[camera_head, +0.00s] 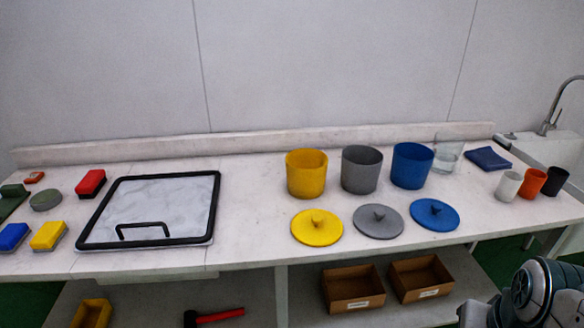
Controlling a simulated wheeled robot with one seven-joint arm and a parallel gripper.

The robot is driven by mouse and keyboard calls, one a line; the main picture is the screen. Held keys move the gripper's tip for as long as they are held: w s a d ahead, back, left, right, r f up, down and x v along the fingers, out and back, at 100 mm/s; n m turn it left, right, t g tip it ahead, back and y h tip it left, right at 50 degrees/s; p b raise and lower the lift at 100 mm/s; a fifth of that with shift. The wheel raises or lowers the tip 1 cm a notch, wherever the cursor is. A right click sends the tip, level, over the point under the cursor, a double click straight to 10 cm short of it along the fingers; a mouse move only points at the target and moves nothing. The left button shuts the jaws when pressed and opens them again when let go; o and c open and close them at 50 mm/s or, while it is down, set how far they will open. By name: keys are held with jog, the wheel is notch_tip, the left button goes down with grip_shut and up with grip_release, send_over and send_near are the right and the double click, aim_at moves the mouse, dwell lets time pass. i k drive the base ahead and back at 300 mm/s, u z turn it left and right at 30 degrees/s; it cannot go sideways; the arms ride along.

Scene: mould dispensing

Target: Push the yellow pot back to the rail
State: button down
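The yellow pot (307,175) stands upright and open on the white counter, left of a grey pot (361,169) and a blue pot (411,166). The rail (260,142) is a raised pale strip along the back edge of the counter. A narrow strip of counter seems to lie between the yellow pot and the rail. The yellow lid (317,227) lies flat in front of the pot. Part of my arm shows at the bottom right, well away from the pot. My gripper is not in view.
A grey lid (377,220) and a blue lid (434,213) lie in front of their pots. A black-framed panel with a handle (213,212) lies left. A clear beaker (446,156) and small cups (508,185) stand right. Cardboard boxes (353,303) sit on the lower shelf.

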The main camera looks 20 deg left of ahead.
aim_at(306, 174)
jog(key=u, duration=0.8)
jog(key=i, duration=0.8)
jog(key=u, duration=0.95)
jog(key=i, duration=0.25)
jog(key=u, duration=0.3)
